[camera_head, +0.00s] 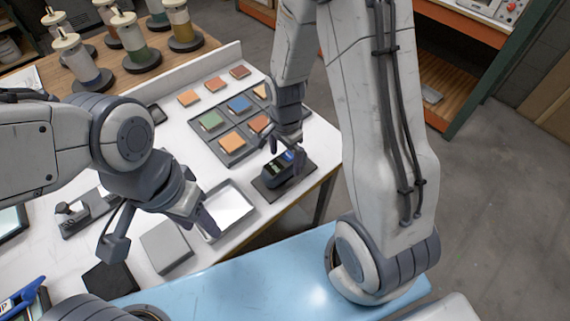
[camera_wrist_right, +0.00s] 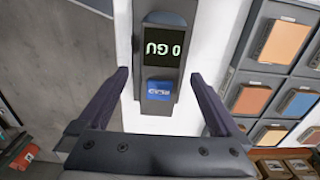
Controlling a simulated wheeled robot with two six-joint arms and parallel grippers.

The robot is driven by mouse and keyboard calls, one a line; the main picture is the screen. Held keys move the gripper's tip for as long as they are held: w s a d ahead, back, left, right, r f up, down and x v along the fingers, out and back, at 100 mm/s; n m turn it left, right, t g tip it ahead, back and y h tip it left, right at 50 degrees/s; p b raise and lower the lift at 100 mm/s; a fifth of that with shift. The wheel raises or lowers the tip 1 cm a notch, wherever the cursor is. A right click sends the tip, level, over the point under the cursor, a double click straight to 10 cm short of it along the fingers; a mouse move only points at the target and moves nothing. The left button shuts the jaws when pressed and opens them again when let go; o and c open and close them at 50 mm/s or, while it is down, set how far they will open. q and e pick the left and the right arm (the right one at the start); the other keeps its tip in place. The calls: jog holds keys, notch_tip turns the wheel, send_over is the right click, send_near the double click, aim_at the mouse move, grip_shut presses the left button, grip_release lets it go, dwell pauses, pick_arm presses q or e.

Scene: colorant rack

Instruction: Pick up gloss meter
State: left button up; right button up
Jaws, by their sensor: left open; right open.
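The gloss meter (camera_head: 275,173) is a dark box-shaped device on a dark pad (camera_head: 266,192) near the table's right front edge. In the right wrist view the gloss meter (camera_wrist_right: 160,63) shows a "0 GU" display and a blue READ button. My right gripper (camera_head: 284,147) is open just above it. In the right wrist view the fingers of my right gripper (camera_wrist_right: 159,76) lie either side of the meter's button end, with gaps showing on both sides. My left gripper (camera_head: 203,212) is open and empty over a white tray. The meter is partly hidden by the right gripper in the head view.
A grey rack (camera_head: 232,145) of coloured sample tiles lies just behind the meter. The white tray (camera_head: 236,202) is to its left, with a grey block (camera_head: 165,247) further left. Colorant canisters (camera_head: 133,40) stand at the back left. Open floor lies right of the table.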

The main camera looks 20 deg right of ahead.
jog(key=shift+f+p, duration=0.3)
jog(key=shift+f, duration=1.65)
grip_shut()
jog(key=shift+r, duration=0.1)
